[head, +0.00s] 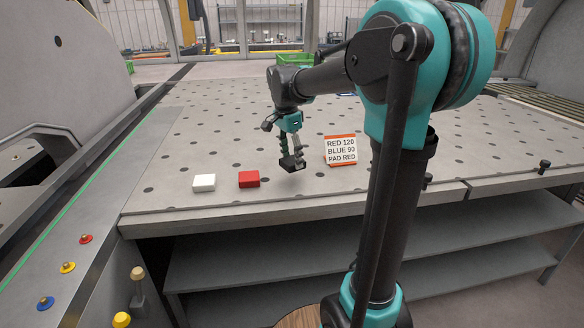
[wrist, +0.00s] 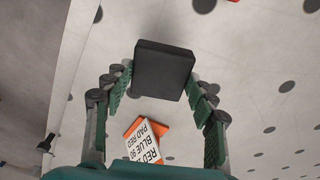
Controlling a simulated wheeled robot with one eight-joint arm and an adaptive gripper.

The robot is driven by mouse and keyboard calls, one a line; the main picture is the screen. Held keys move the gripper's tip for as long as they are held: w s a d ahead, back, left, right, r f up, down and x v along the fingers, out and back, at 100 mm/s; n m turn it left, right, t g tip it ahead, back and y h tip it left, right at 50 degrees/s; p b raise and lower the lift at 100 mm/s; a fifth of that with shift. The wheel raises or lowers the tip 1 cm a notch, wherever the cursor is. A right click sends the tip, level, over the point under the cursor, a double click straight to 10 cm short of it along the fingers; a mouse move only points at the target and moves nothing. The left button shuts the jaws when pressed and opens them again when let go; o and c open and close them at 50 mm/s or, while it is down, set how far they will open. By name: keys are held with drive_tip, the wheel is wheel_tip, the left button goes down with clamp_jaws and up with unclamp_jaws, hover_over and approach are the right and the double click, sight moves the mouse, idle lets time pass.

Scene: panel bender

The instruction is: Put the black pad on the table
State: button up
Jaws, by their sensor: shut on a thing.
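The black pad (head: 291,164) is held between the fingertips of my gripper (head: 292,155). In the wrist view the pad (wrist: 163,72) is a dark square block, with the green fingers of my gripper (wrist: 160,85) on either side of it. The table (head: 220,140) is a large light grey top with rows of dark round holes. The pad is over its front middle part, low above the surface; whether it touches cannot be told for sure.
A red block (head: 249,179) and a white block (head: 204,182) lie on the table left of the pad. An orange-framed sign (head: 341,150) stands to its right, reading RED 120, BLUE 90, PAD RED. Coloured buttons (head: 67,267) line the left console. The table behind is clear.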

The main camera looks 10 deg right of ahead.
sight(291, 161)
drive_tip(key=shift+f, duration=1.9)
drive_tip(key=shift+f, duration=0.1)
drive_tip(key=o, duration=1.2)
drive_tip(key=r, duration=0.4)
drive_tip(key=a+r, duration=0.1)
drive_tip(key=r, duration=0.7)
drive_tip(key=shift+s+a, duration=0.2)
drive_tip(key=shift+s, duration=0.1)
